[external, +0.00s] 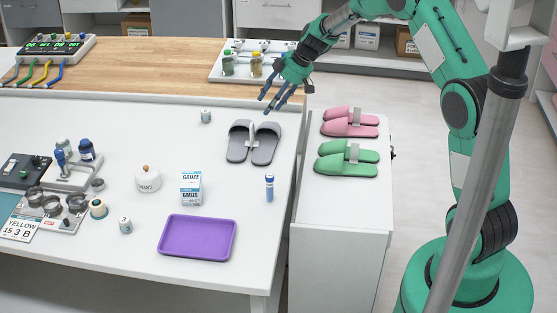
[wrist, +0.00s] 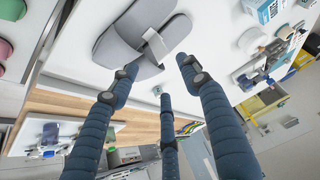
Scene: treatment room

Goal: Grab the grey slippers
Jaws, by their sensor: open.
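The grey slippers (external: 253,143) lie as a pair on the white table near its right edge, with a light tag or band (external: 250,135) between them. In the wrist view the grey slippers (wrist: 120,42) fill the upper left, with the white tag standing up from them. My gripper (external: 283,100) is above and just behind the slippers, apart from them. In the wrist view its blue padded fingers (wrist: 155,72) are spread with nothing between them. The slippers are in full sight in the external view.
Pink slippers (external: 350,123) and green slippers (external: 347,159) lie on the white cabinet (external: 340,212) to the right. A blue-capped tube (external: 269,188), gauze box (external: 191,189), purple tray (external: 198,238) and small jar (external: 206,116) stand around the grey pair. A rack (external: 225,79) with bottles is behind.

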